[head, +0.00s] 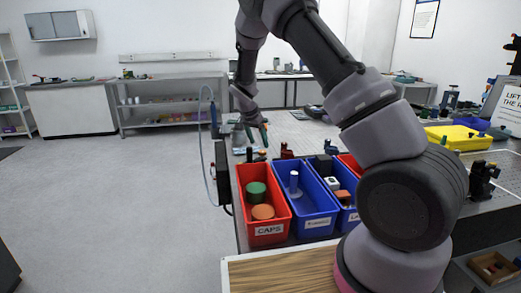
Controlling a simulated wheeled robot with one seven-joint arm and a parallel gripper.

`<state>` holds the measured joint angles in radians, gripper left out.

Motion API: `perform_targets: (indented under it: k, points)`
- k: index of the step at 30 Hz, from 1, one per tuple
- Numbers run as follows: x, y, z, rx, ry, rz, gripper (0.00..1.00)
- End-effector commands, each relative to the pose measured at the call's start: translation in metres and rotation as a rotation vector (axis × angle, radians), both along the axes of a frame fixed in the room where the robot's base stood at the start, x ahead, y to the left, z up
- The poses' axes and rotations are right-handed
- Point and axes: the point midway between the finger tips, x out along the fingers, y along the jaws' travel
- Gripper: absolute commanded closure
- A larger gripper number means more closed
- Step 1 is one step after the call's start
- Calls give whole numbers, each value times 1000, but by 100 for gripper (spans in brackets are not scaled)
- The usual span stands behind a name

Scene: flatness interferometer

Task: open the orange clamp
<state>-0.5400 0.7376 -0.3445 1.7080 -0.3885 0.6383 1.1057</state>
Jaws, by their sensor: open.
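My gripper (258,142) hangs at the end of my arm in the head view, above the far left part of the bench, beyond the bins. Its two fingers point down and stand apart, with nothing seen between them. I cannot make out a clearly orange clamp. A small dark red fixture (287,151) stands on the bench just right of my gripper and behind the bins; it is too small to tell whether it is a clamp or how it is set. My arm covers much of the bench's middle.
A red bin (284,222) labelled CAPS and a blue bin (317,228) stand at the near bench edge. A yellow tray (436,138) and a black fixture (482,181) are at the right. Open floor (120,215) lies at the left.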

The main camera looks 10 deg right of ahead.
Motion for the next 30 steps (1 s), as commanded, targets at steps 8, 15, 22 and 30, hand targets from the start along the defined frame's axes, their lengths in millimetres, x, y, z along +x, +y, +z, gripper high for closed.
perform_targets:
  k: [8, 15, 22, 30]
  points:
    - [11, -12, -38, 0, 1, -1, 28]
    - [14, -14, -46, 0, 0, 1, 28]
    - [14, -14, -45, 1, -1, 0, 51]
    - [13, -14, -45, 0, 0, 2, 100]
